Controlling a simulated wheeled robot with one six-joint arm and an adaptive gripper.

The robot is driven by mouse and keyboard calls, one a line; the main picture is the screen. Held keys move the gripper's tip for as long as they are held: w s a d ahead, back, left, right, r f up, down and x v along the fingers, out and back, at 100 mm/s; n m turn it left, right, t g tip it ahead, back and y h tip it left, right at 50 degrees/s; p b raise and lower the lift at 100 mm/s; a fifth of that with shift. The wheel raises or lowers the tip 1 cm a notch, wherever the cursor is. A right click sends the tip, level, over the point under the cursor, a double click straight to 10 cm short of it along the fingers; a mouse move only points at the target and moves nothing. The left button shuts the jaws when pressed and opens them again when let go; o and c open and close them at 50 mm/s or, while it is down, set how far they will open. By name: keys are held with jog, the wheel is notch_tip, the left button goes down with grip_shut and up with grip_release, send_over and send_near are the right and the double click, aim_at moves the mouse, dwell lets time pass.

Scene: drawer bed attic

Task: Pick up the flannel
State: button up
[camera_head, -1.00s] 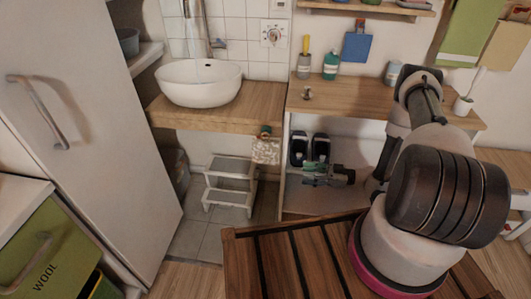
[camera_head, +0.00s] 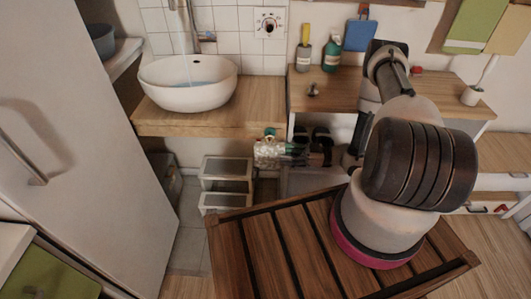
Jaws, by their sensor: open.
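A small pale, patterned cloth, which looks like the flannel (camera_head: 262,152), hangs just below the front edge of the wooden sink counter. A small green and reddish-brown holder (camera_head: 269,133) is at its top. My gripper (camera_head: 279,151) is open at the right side of the cloth and overlaps it in the picture. I cannot tell whether the fingers touch the cloth or lie around it. The gripper hides part of the cloth.
The sink counter (camera_head: 220,118) with its white basin (camera_head: 190,92) is just above. A white step stool (camera_head: 226,172) stands below. A slatted wooden bench (camera_head: 260,235) is in front. Dark shoes (camera_head: 322,138) are under the right counter.

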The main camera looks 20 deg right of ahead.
aim_at(269, 153)
jog(key=x, duration=0.6)
jog(key=shift+w+a, duration=0.2)
jog(key=shift+a, duration=0.1)
jog(key=shift+c, duration=0.4)
jog(key=c, duration=1)
